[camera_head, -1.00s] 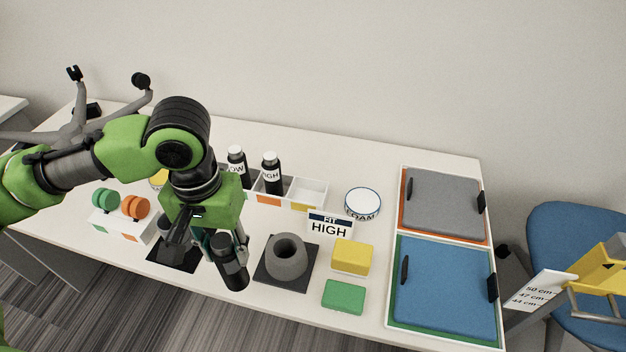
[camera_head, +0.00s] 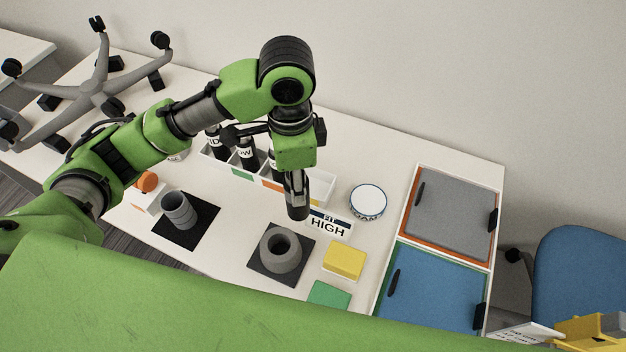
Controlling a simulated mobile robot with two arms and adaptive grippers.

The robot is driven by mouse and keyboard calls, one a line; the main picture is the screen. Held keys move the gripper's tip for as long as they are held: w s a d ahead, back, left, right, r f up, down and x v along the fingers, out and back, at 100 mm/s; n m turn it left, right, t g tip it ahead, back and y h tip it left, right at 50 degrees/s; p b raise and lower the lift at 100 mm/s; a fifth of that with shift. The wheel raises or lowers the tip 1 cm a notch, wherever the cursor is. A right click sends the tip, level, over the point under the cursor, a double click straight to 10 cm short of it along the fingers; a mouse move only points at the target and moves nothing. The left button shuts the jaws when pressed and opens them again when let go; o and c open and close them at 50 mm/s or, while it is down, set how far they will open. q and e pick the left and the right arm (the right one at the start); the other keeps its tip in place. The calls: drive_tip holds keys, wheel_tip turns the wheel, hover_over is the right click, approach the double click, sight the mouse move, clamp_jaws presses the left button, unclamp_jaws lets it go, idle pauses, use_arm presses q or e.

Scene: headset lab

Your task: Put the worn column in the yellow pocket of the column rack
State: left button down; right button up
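The white column rack (camera_head: 257,180) stands mid-table with black-capped columns in its left and middle pockets. Green and orange labels show on its front. Its right-end pocket (camera_head: 320,186) looks empty; the front there is partly covered by my arm and what it holds. My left gripper (camera_head: 296,176) points down at the front of that right end. It appears shut on a dark cylinder, seemingly the worn column (camera_head: 298,205), hanging roughly upright. The fingers are hard to make out. My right gripper is not in view.
A grey ring-shaped holder (camera_head: 281,250) and a ribbed grey cup (camera_head: 179,210) stand on dark mats. A HIGH sign (camera_head: 328,226), a round FOAM tub (camera_head: 368,200), yellow (camera_head: 344,260) and green (camera_head: 329,295) blocks and trays (camera_head: 411,247) lie to the right.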

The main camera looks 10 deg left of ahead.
use_arm(q)
drive_tip(key=w+f+p, duration=0.3)
drive_tip(key=w+f, duration=0.9)
drive_tip(key=w, duration=0.2)
drive_tip(key=shift+d+f, duration=0.15)
drive_tip(key=shift+f, duration=0.25)
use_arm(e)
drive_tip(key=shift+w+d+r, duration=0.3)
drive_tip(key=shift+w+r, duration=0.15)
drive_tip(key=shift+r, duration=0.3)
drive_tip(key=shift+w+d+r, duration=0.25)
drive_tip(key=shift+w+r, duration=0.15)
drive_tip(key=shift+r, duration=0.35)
use_arm(q)
drive_tip(key=shift+s+f, duration=0.1)
drive_tip(key=c, duration=1.4)
unclamp_jaws()
drive_tip(key=shift+f, duration=0.1)
drive_tip(key=shift+c, duration=0.2)
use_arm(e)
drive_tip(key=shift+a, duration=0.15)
use_arm(q)
wheel_tip(320, 180, up, 12)
drive_tip(key=b, duration=0.2)
drive_tip(key=shift+r, duration=0.2)
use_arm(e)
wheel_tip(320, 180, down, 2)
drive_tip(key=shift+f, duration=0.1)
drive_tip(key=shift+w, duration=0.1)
